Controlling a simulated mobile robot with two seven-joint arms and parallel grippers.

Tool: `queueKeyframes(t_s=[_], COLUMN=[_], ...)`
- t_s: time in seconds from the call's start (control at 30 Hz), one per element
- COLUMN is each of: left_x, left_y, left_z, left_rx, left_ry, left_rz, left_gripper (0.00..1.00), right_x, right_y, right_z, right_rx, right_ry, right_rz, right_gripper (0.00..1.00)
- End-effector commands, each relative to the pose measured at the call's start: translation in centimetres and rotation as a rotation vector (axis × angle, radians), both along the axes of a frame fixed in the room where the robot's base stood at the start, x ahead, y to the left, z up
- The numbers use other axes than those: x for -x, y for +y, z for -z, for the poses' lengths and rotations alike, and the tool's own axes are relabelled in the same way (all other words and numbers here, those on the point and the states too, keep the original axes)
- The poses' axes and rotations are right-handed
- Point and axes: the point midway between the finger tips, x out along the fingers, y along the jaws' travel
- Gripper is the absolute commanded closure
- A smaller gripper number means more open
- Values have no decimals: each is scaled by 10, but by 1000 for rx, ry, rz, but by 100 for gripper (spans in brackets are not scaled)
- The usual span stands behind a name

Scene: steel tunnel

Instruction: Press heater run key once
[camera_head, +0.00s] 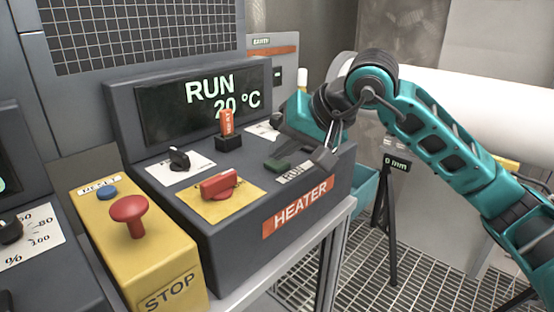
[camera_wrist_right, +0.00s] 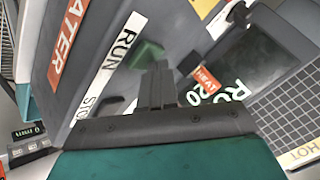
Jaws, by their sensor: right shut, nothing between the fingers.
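The heater console (camera_head: 231,229) is a dark grey sloped box with an orange HEATER label. Its display (camera_head: 200,103) reads RUN and 20 °C. The green run key (camera_head: 278,166) sits beside a white RUN label, near the console's front right. My right gripper (camera_head: 326,158) is shut and empty, just right of the green key. In the right wrist view the green key (camera_wrist_right: 148,53) lies right by the closed fingertips (camera_wrist_right: 160,68); I cannot tell whether they touch it. My left gripper is out of view.
The console also carries an orange HEAT switch (camera_head: 227,123), a black knob (camera_head: 179,158) and a red rotary handle (camera_head: 218,185) on a yellow plate. A yellow STOP box (camera_head: 133,260) with a red mushroom button stands to the left. A tripod gauge (camera_head: 397,164) stands on the grating at right.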

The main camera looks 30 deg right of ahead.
Motion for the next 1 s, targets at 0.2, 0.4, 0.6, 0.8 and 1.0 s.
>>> queueKeyframes(t_s=[0.2,0.4,0.6,0.8,1.0], left_x=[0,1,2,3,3], left_y=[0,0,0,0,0], left_z=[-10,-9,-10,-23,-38], left_rx=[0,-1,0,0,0], left_ry=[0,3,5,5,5], left_rz=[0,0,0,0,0], left_gripper=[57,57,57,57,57], right_x=[0,0,0,0,0], right_y=[0,0,0,0,0], right_z=[-14,-14,-16,-33,-53], right_rx=[1,1,0,0,0], right_ry=[0,0,-1,-1,-2], right_rz=[1,1,1,1,1], right_gripper=[100,100,100,100,100])
